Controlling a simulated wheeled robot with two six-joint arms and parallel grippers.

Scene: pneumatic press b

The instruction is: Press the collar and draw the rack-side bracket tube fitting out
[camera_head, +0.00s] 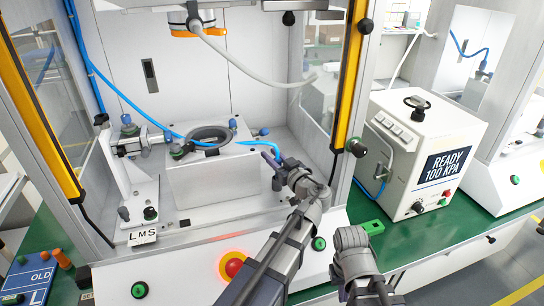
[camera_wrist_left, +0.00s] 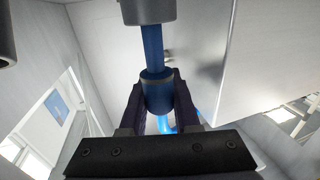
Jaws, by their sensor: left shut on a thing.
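In the wrist view my left gripper (camera_wrist_left: 160,102) is shut on a blue tube fitting (camera_wrist_left: 154,80). Its dark fingers lie on both sides of the fitting's thick part. A narrower blue stem runs up to a grey cylinder (camera_wrist_left: 148,10) at the top edge; I cannot tell how far it enters it. Bright blue tube shows behind the fingers. In the head view my left gripper (camera_head: 272,160) is right of the white press block (camera_head: 220,175), beside a light blue tube (camera_head: 260,143). My right arm is at the bottom; its fingers (camera_head: 382,292) are barely visible.
A grey bracket (camera_head: 125,145) with blue fittings stands left of the block. A long blue tube (camera_head: 130,103) crosses above. A yellow-striped post (camera_head: 347,75) is right of my left arm.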

